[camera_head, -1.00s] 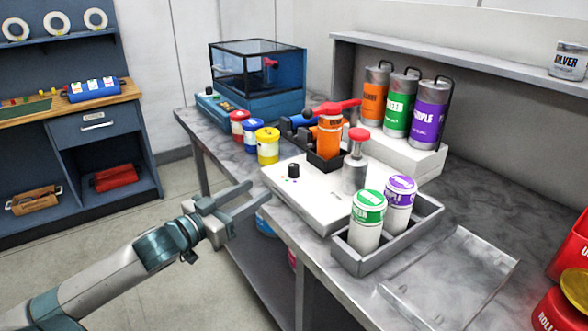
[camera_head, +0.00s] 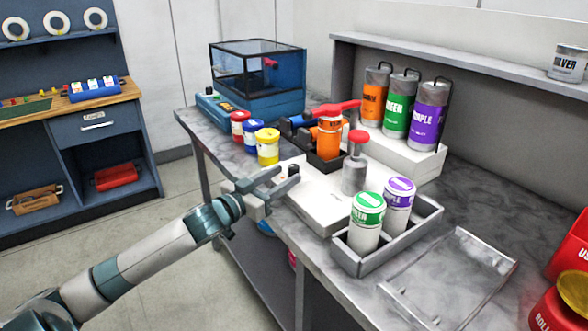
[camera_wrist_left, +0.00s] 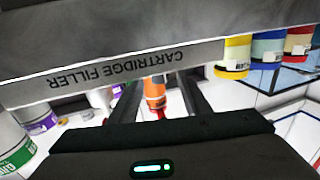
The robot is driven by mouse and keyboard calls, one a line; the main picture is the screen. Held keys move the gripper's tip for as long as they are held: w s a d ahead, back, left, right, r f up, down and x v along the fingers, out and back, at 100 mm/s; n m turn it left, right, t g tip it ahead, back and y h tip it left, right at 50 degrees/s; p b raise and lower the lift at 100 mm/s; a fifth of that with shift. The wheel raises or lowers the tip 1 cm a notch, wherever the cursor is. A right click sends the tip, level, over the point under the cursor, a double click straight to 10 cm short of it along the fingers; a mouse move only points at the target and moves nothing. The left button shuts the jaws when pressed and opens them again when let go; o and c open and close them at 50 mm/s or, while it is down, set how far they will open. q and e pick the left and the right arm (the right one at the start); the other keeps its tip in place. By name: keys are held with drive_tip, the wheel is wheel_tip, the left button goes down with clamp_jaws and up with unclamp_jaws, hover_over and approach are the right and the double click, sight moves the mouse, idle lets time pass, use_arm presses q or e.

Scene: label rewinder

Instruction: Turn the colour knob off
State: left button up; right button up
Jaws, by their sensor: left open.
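The colour knob (camera_head: 293,169) is a small black knob on top of the white cartridge filler (camera_head: 318,205). It is mostly hidden behind my left gripper's fingertips in the head view. My left gripper (camera_head: 286,178) is open, its fingers reaching over the near left edge of the filler, close to the knob. I cannot tell if they touch it. In the left wrist view, both fingers (camera_wrist_left: 162,95) are spread with an orange cartridge (camera_wrist_left: 154,92) seen beyond the gap. The knob cannot be made out there. My right gripper is not in view.
A grey tray (camera_head: 390,250) with green and purple cartridges sits in front of the filler. An orange cartridge (camera_head: 329,140) and a red-topped plunger (camera_head: 356,165) stand on the filler. Yellow (camera_head: 268,148), blue and red pots stand behind it. A clear tray (camera_head: 455,285) lies at right.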

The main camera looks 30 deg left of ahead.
sight(290, 172)
use_arm(q)
drive_tip(key=shift+w+d+p, duration=0.15)
drive_tip(key=shift+w+d, duration=0.05)
drive_tip(key=shift+w, duration=1)
drive_tip(key=shift+w+d+p, duration=0.15)
drive_tip(key=shift+w+d, duration=0.05)
drive_tip(key=shift+w, duration=1)
drive_tip(key=shift+c, duration=0.5)
drive_tip(key=c, duration=0.9)
